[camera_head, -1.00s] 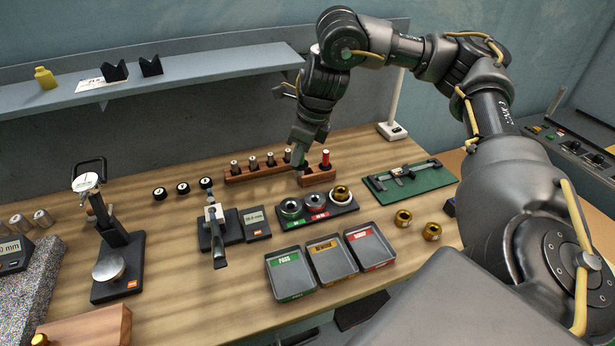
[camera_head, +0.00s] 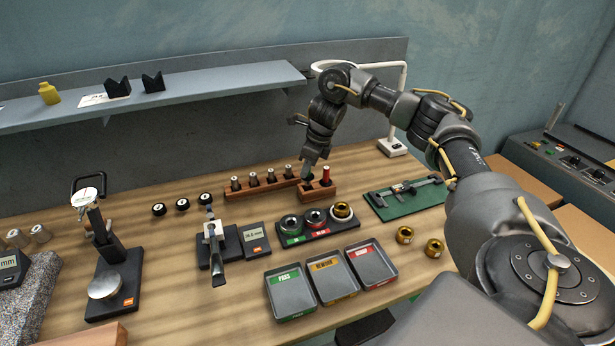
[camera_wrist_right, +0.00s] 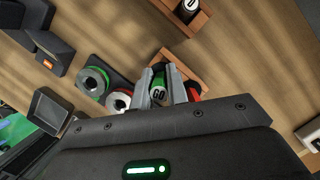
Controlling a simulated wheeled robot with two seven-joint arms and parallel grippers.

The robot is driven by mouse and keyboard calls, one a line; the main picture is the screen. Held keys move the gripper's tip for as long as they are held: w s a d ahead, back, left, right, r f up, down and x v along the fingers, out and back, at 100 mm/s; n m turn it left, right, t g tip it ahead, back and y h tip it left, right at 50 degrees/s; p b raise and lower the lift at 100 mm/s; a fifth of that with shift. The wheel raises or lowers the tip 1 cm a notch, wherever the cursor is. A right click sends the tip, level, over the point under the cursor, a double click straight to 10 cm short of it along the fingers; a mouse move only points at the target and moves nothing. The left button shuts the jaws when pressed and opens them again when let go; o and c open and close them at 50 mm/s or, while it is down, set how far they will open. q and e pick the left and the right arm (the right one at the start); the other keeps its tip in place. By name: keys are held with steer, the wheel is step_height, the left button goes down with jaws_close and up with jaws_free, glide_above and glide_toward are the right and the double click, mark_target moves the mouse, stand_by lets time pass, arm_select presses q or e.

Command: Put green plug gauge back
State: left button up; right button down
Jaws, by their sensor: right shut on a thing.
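My right gripper (camera_head: 308,176) is over the left part of a short wooden block (camera_head: 319,193). In the head view the gripper mostly hides the gauge. A red plug gauge (camera_head: 326,174) stands upright in the same block, right of the gripper. My left gripper is not in view.
A longer wooden rack (camera_head: 262,187) with several pin gauges stands close on the left. In front is a black holder with ring gauges (camera_head: 315,217). Trays (camera_head: 331,277) stand nearer. A lamp base (camera_head: 392,147) is behind.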

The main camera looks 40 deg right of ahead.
mark_target(307, 178)
steer(key=shift+w+d+f, duration=0.15)
steer(key=shift+f, duration=1.65)
steer(key=shift+f, duration=0.35)
steer(key=c, duration=1.4)
jaws_free()
steer(key=shift+r, duration=0.1)
